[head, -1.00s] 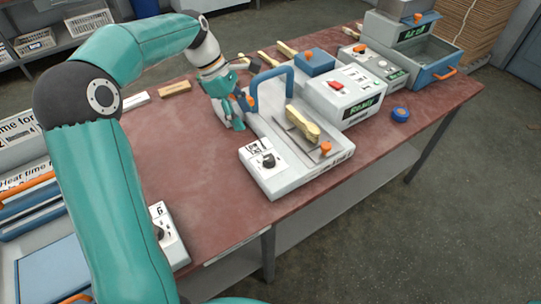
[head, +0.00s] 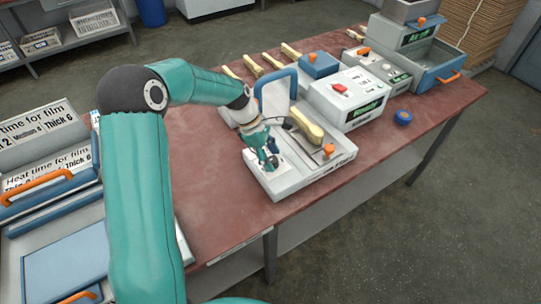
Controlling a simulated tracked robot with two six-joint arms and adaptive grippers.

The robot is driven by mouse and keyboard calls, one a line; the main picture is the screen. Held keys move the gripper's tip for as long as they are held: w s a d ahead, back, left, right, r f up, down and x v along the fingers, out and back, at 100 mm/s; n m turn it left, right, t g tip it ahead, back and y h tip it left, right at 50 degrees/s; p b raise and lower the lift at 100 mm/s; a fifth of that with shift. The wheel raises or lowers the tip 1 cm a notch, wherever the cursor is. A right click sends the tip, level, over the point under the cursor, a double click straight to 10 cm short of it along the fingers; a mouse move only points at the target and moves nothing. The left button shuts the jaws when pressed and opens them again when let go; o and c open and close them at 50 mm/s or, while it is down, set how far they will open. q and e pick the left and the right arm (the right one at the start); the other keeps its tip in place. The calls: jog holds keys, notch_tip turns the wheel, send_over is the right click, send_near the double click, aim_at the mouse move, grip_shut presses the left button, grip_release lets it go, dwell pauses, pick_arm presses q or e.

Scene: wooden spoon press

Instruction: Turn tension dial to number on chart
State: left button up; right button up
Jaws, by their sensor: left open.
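My left gripper (head: 268,163) is open, with its fingers pointing down over the front left panel of the white press machine (head: 310,180). The black dial on that panel is hidden behind the gripper. I cannot tell whether the fingers touch it. A wooden spoon (head: 305,123) lies on the machine's plate, beside the blue handle frame (head: 263,92). Printed charts stand at the left: an upper one (head: 35,123) on film heat time with "Thick 6", and a lower one (head: 45,168). My right gripper is out of view.
A white box with a green display (head: 362,112) and a blue tray unit (head: 435,65) stand behind. A blue tape roll (head: 403,117) lies near the right table edge. Several wooden spoons lie at the back. The red table (head: 215,215) is clear at its front.

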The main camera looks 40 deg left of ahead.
pick_arm(q)
grip_shut()
dwell(0.3)
